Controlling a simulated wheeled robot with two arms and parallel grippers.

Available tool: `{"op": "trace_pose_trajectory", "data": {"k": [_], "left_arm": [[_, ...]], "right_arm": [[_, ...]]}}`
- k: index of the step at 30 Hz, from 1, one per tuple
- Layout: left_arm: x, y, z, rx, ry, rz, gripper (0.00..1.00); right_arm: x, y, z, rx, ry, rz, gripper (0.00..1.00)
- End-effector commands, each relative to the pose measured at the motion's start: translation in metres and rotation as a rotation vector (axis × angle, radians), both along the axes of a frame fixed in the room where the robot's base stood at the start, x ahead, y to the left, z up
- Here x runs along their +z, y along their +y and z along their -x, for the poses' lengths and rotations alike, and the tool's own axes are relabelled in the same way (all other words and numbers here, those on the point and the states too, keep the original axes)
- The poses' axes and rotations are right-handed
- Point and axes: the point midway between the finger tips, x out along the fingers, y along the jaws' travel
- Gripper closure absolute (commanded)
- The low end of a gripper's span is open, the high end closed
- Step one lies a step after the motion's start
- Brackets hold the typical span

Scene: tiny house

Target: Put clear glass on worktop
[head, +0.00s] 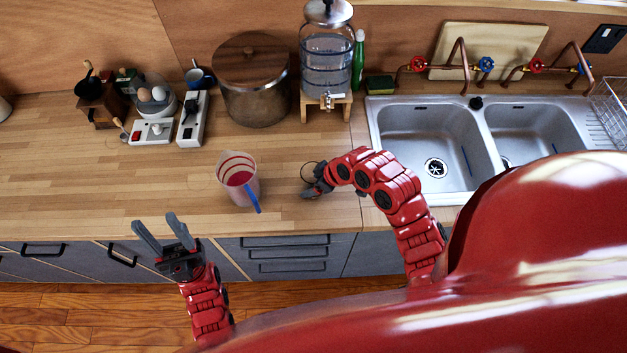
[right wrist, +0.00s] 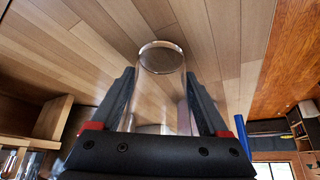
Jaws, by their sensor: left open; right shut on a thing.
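The clear glass (right wrist: 162,58) is held between the two fingers of my right gripper (right wrist: 160,80). In the head view its thin round outline shows beside the right gripper (head: 314,186), over the worktop (head: 120,190) left of the sink. Its transparent walls are hard to make out. I cannot tell whether it touches the wood or hangs just above it. My left gripper (head: 155,224) is open and empty, in front of the worktop's front edge, with its fingers pointing up and back.
A red-striped clear pitcher (head: 238,178) with a blue handle stands just left of the right gripper. A double sink (head: 430,140) lies to the right. A large lidded pot (head: 253,85) and a water dispenser (head: 327,65) stand behind. The worktop left of the pitcher is clear.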

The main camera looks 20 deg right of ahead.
Motion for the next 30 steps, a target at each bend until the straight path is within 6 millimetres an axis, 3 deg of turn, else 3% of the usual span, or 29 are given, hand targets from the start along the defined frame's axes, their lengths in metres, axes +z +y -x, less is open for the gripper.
{"op": "trace_pose_trajectory", "data": {"k": [4,5,8,20,30], "left_arm": [[-0.003,0.0,0.0,0.0,0.0,0.0,0.5],[-0.003,0.0,0.0,0.0,0.0,0.0,0.5],[-0.002,0.0,0.0,0.0,0.0,0.0,0.5],[-0.004,0.0,0.0,0.0,0.0,0.0,0.5],[-0.028,0.0,0.0,0.0,0.0,0.0,0.5]], "right_arm": [[-0.003,0.0,0.0,0.0,-0.001,-0.001,0.89],[-0.003,0.0,0.0,0.0,-0.001,-0.001,0.2],[-0.002,0.0,0.0,0.0,0.0,0.0,0.02],[0.005,-0.002,0.001,-0.003,-0.003,-0.003,0.0],[0.052,-0.022,0.021,-0.006,-0.008,-0.002,0.0]]}}
